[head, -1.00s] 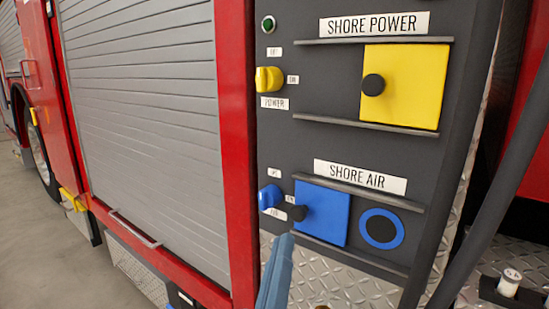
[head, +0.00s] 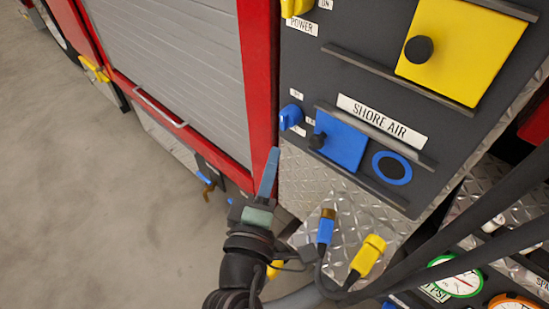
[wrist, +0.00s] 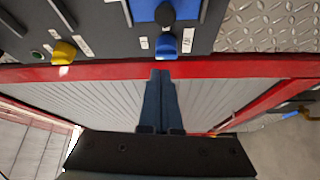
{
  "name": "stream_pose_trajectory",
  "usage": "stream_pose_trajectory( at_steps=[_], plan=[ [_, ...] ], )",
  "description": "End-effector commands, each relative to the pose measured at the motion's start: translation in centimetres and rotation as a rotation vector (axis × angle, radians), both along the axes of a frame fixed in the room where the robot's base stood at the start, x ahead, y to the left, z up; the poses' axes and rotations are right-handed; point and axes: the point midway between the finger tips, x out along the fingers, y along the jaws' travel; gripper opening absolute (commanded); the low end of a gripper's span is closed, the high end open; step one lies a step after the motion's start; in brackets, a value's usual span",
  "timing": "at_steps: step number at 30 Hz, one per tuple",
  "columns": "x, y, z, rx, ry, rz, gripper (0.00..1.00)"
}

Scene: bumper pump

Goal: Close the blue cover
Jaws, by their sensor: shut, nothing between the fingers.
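The blue cover (head: 346,142) is a square plate between two dark rails under the "SHORE AIR" label. A black knob (head: 317,141) sticks out near its left edge. The cover is at the left of the rails, and the blue-ringed round port (head: 392,168) to its right is uncovered. My gripper (head: 273,152) is shut and empty, pointing up, left of the cover and below the blue switch (head: 290,117), apart from the knob. In the wrist view the gripper fingers (wrist: 160,74) lie together, with the cover (wrist: 144,10) at the top edge.
Blue and yellow plugs (head: 368,256) on cables hang right of my wrist. Thick dark hoses cross at lower right. A red frame post (head: 258,80) borders the panel. Open floor lies left.

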Motion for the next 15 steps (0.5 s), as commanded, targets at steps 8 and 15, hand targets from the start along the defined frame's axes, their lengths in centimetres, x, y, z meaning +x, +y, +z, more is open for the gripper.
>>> stream_pose_trajectory(
  at_steps=[8,15],
  plan=[
    [5.4,-0.7,0.6,0.002,-0.001,-0.002,0.0],
    [5.8,-3.0,0.2,0.003,0.003,-0.003,0.0]
  ],
)
